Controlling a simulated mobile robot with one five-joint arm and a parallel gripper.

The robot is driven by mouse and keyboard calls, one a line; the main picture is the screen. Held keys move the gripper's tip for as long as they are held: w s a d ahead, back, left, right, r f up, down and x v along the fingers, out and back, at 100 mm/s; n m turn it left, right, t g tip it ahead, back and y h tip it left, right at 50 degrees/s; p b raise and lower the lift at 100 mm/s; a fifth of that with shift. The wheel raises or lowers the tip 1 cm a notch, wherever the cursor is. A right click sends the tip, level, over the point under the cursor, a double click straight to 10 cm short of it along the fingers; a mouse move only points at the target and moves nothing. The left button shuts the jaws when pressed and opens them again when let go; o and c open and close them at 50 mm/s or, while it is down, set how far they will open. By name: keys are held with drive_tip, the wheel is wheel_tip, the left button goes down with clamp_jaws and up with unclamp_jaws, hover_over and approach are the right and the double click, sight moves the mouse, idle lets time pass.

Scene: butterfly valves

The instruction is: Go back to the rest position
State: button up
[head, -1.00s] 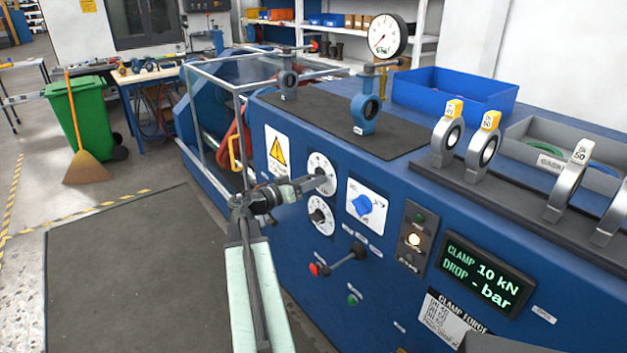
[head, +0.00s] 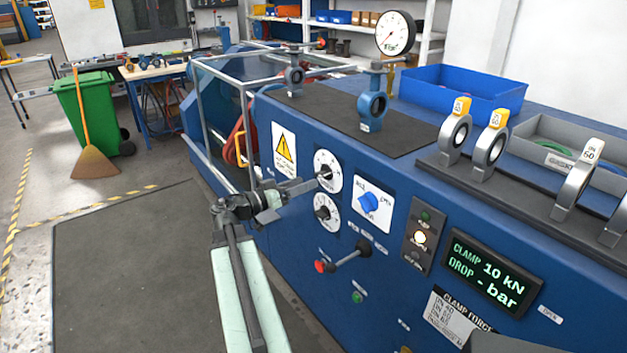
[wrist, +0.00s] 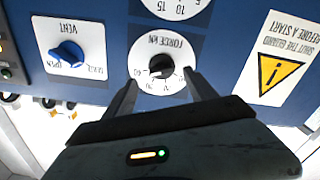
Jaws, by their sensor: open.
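My gripper (head: 305,186) is open in front of the upper dial (head: 328,163) on the blue test bench's front. In the wrist view, my gripper (wrist: 163,85) has its two fingers apart, over the lower edge of the white FORCE kN dial (wrist: 150,85). The dial's black knob (wrist: 162,66) shows clear between and beyond the fingertips, with nothing held. The wrist view is upside down relative to the head view. The display (head: 490,272) reads CLAMP 10 kN and DROP - bar.
A lower dial (head: 327,213), a blue VENT knob (head: 368,201) and a red-tipped lever (head: 342,258) are close by. Open floor with a dark mat (head: 125,270) lies at left.

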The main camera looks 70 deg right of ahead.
drive_tip(key=shift+w+a, duration=0.3)
drive_tip(key=shift+a, duration=0.2)
